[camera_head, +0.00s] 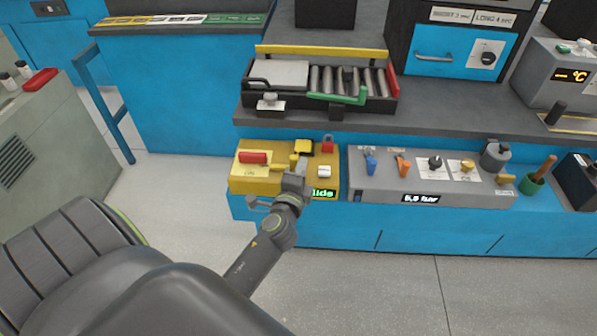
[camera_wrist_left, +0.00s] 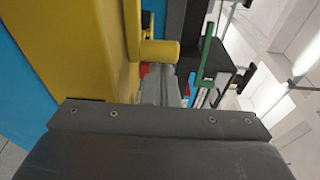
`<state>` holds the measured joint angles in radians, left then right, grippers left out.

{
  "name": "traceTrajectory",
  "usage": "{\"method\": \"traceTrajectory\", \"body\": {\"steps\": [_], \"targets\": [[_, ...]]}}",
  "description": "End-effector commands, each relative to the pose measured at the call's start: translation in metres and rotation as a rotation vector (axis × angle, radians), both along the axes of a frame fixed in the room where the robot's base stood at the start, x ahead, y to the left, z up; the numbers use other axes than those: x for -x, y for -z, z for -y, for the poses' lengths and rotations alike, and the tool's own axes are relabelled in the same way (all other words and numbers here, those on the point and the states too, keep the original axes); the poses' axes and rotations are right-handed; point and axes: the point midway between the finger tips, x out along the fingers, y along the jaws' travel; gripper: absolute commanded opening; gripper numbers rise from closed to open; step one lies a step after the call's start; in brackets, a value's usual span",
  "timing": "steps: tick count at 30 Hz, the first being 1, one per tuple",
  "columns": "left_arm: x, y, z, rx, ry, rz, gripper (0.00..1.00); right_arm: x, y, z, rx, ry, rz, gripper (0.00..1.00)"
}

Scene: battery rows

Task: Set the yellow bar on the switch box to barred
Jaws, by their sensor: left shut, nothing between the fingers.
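The yellow switch box (camera_head: 257,185) sits at the front left of the blue bench. On its top a yellow bar (camera_head: 280,167) lies beside my left gripper, partly hidden by it. My left gripper (camera_head: 297,172) is over the middle of the box top, shut and empty. In the left wrist view the yellow box face (camera_wrist_left: 85,45) fills the left side. A round yellow peg (camera_wrist_left: 158,50) sticks out from it, close to the grey fingers (camera_wrist_left: 162,88). I cannot tell whether the fingers touch the bar. My right gripper is not in view.
The box top also holds a red bar (camera_head: 253,157), a yellow button (camera_head: 303,146), a red padlock (camera_head: 327,144) and a white switch (camera_head: 324,171). A grey panel (camera_head: 390,188) with several knobs is right of it. A roller tray (camera_head: 320,105) stands behind.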

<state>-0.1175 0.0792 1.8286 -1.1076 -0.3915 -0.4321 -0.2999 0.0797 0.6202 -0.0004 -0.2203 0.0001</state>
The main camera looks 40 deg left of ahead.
Motion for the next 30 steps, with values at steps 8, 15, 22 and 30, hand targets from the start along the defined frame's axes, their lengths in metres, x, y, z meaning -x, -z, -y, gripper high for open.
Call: {"method": "traceTrajectory", "body": {"steps": [8, 15, 22, 30], "targets": [[-0.001, 0.0, -0.001, 0.0, 0.0, 0.0, 0.0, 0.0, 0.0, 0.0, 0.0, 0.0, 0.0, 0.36], [0.009, 0.001, -0.016, -0.006, -0.001, -0.002, 0.0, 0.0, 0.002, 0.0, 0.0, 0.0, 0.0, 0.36], [0.024, 0.001, -0.042, -0.005, -0.001, -0.001, 0.0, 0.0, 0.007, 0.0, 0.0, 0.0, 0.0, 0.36], [0.027, 0.0, -0.046, 0.0, -0.002, -0.002, 0.0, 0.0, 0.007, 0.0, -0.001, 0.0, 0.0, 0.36]]}}
